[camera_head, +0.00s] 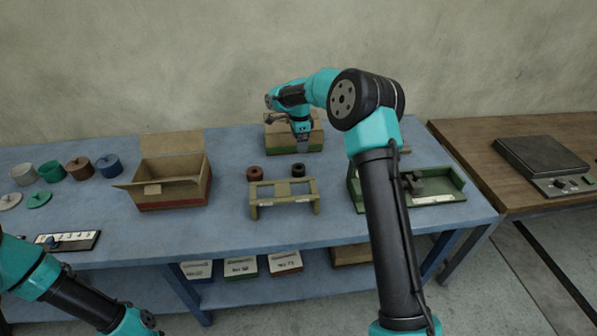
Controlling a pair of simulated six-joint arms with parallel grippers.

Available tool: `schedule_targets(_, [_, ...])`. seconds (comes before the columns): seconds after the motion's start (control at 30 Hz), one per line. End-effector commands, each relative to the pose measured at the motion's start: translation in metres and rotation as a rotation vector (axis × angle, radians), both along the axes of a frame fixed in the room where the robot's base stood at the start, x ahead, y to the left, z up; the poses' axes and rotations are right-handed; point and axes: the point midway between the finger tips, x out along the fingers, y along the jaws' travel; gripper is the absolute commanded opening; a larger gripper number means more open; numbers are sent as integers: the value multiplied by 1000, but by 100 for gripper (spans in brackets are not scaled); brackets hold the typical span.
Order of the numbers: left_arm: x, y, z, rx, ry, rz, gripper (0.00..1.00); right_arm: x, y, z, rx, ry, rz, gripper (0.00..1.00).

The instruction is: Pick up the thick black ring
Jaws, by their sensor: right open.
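A small thick black ring (298,170) is on the blue table, just behind the low olive stand (284,195). A similar brown ring (254,173) is to its left. My right gripper (303,146) points down above and behind the black ring, in front of a box. It is open, with nothing seen between its fingers, and apart from the ring. My left arm shows at the lower left, but its gripper is not in view.
An open cardboard box (172,190) stands left of the stand. Behind my right gripper is a tan and green box (280,140). A green tray (440,185) is at the right.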

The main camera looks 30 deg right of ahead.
Motion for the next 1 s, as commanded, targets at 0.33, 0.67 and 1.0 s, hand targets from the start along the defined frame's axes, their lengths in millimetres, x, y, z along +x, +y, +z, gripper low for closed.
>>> schedule_targets(0.33, [0,0,0,0,0,0,43,-1,0,-61,1,3,0,87])
schedule_targets(0.67, [0,0,0,0,0,0,43,0,0,-85,0,-1,0,87])
schedule_targets(1.0, [0,0,0,0,0,0,43,-1,1,-90,0,1,1,87])
